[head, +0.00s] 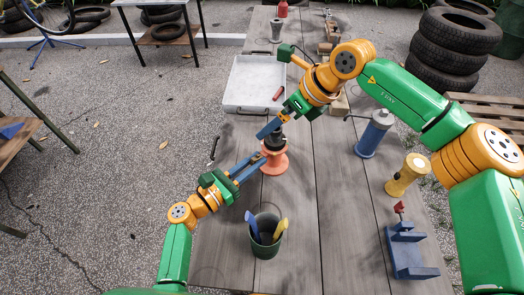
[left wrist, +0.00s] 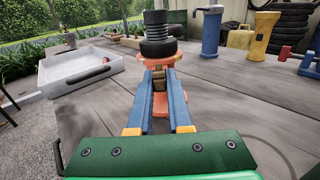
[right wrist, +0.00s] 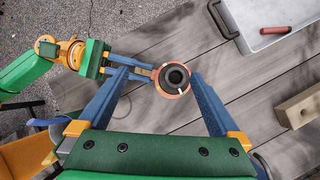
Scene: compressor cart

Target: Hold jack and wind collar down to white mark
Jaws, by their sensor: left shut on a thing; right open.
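The jack (head: 273,162) has an orange body and flared base and stands upright on the grey plank table. My right gripper (head: 271,128) is open above the jack. In the right wrist view, its blue fingers stand apart on either side of the collar (right wrist: 175,77), not touching it. A small pale mark shows at the collar's lower edge there. I cannot make out the white mark on the screw.
A pale tray (head: 240,88) with a red-handled tool lies behind. A dark cup (head: 266,243) with blue and yellow tools stands in front. A blue cylinder (head: 374,136), a yellow flanged piece (head: 407,176) and a blue bracket (head: 410,252) stand at the right. A wooden block (right wrist: 299,107) lies nearby.

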